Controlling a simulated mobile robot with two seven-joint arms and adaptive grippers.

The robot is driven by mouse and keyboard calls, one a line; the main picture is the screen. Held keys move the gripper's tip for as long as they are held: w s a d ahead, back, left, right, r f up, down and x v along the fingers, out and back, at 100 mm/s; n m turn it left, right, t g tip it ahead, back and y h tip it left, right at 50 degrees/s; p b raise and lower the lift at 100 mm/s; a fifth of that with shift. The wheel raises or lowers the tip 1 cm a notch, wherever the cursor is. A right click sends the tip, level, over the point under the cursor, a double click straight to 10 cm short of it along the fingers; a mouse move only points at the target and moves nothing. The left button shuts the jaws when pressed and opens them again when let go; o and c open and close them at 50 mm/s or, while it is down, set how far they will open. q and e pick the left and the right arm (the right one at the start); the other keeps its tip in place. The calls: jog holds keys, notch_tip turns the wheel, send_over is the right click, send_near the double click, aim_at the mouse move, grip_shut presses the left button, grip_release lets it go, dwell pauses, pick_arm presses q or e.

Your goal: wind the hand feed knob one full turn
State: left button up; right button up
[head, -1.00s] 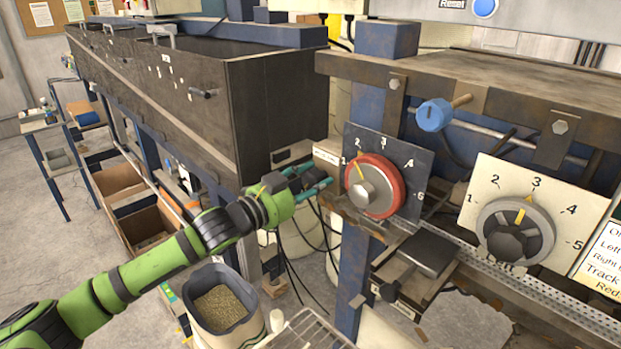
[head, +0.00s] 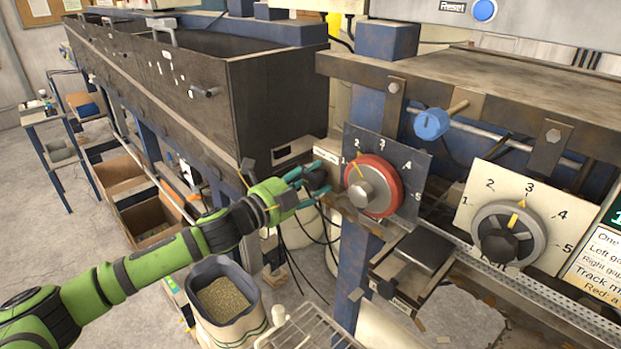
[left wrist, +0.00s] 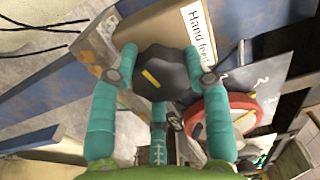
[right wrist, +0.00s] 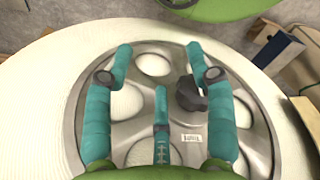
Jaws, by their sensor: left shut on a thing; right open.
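The hand feed knob (left wrist: 165,75) is black and lobed, with a yellow mark on its face, under a white "Hand feed" label (left wrist: 198,32). In the left wrist view my left gripper (left wrist: 165,72) has its teal fingers on both sides of the knob, shut on it. In the head view the knob (head: 316,180) is small and partly covered by the left gripper (head: 308,180). My right gripper (right wrist: 160,65) shows only in the right wrist view, open and empty, above a grey spoked wheel (right wrist: 128,128) with a small black knob (right wrist: 190,95).
A red-rimmed dial (head: 373,186) is close to the right of the left gripper. A grey dial (head: 508,234) and a blue knob (head: 432,123) are farther right. A bin of granules (head: 223,300) stands below the left arm.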

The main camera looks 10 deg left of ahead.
pick_arm(q)
jog(key=shift+d+r+m, duration=0.15)
jog(key=shift+r+m, duration=0.05)
jog(key=shift+m, duration=0.1)
jog(key=o, duration=1.2)
jog(key=shift+c, duration=0.2)
jog(key=shift+s+d, duration=0.1)
jog(key=shift+d, duration=0.05)
jog(key=shift+f, duration=0.1)
jog(key=shift+s+a+f, duration=0.15)
jog(key=shift+s+a, duration=0.1)
jog(key=shift+a, duration=0.1)
jog(key=v, duration=1.1)
jog(key=shift+s, duration=0.2)
